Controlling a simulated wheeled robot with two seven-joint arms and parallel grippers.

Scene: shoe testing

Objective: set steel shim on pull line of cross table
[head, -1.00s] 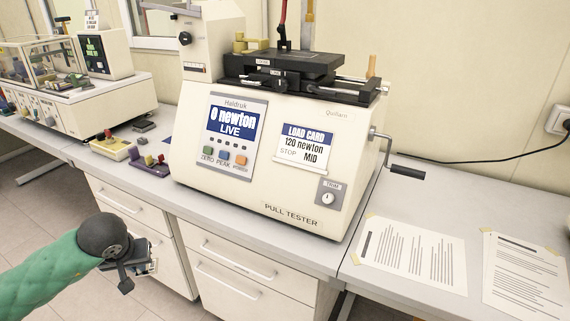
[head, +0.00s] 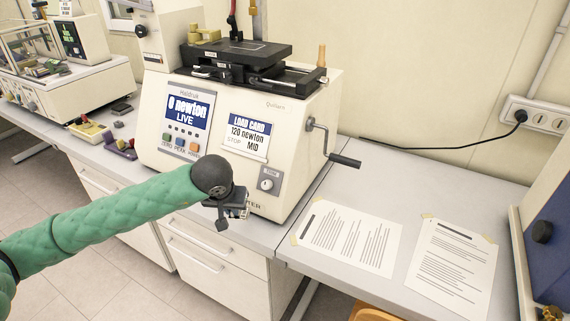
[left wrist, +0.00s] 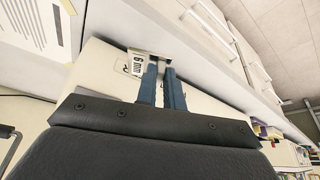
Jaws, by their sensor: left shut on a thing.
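My left gripper (head: 236,208) is in front of the pull tester's lower front in the head view. In the left wrist view its two blue-grey fingers (left wrist: 160,70) are shut on a small pale block with a dark "mm" label (left wrist: 138,63), which I take for the steel shim; the fingers hide part of it. The black cross table (head: 236,52) lies on top of the pull tester (head: 225,150), above and beyond my gripper. I cannot make out a pull line on it. My right gripper is not in view.
A crank handle (head: 340,158) sticks out from the tester's right side. Two taped sheets (head: 350,237) lie on the bench to the right. A yellow tray (head: 88,130) and a purple holder (head: 121,147) stand left of the tester. A blue-fronted machine (head: 550,240) is at the right edge.

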